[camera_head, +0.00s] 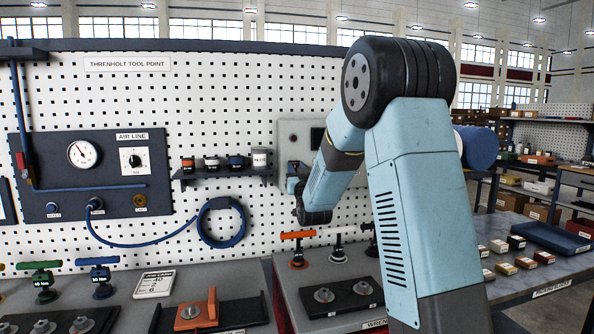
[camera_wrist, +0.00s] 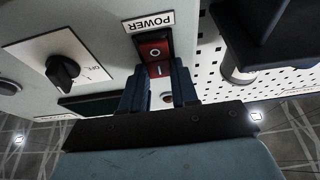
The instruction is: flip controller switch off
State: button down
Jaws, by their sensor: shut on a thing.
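The controller is a pale grey box (camera_head: 291,131) on the pegboard; its face (camera_wrist: 105,30) also fills much of the wrist view. A red rocker switch (camera_wrist: 154,50) in a black frame sits on it beside a "POWER" label (camera_wrist: 149,22). The rocker shows "O" at the end nearer the label and "I" at the other end. My gripper (camera_wrist: 160,78) has its blue fingers on either side of the rocker's "I" end, shut on it. In the head view my gripper (camera_head: 293,184) is small at the box's lower front, and my arm hides part of it.
A black rotary knob (camera_wrist: 62,72) on a white plate is left of the switch in the wrist view. A dark shelf (camera_head: 222,173) with small containers adjoins the box. A coiled blue hose (camera_head: 221,222) hangs below. Torque tools (camera_head: 298,248) stand on the bench underneath.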

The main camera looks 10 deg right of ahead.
jog(key=shift+f+t, duration=0.15)
jog(key=shift+t, duration=0.35)
jog(key=c, duration=0.9)
grip_release()
jog(key=shift+o, duration=0.2)
jog(key=shift+s, duration=0.1)
jog(key=v, duration=1.3)
jog(key=shift+s+f, duration=0.2)
jog(key=shift+s, duration=0.1)
